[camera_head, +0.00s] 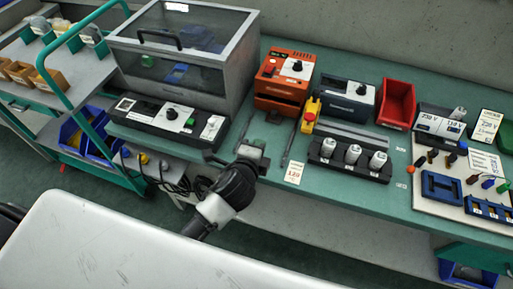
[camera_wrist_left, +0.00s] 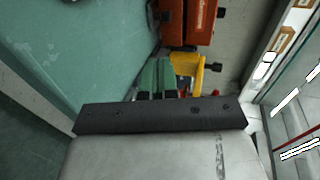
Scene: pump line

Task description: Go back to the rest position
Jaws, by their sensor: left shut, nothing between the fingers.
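My left gripper (camera_head: 256,146) is above the front part of the green bench (camera_head: 225,160), left of the small white card marked in red (camera_head: 294,173). Its green-tipped fingers (camera_wrist_left: 157,76) are together in the left wrist view, with nothing between them. It looks apart from the objects around it, though its height above the bench is hard to judge. My right gripper is in neither view.
An orange device (camera_head: 285,78) stands behind the gripper, with a yellow part (camera_head: 310,115) to its right. A clear-lidded box (camera_head: 185,50) and a black control panel (camera_head: 170,117) are on the left. A rack of white cylinders (camera_head: 349,160) stands right.

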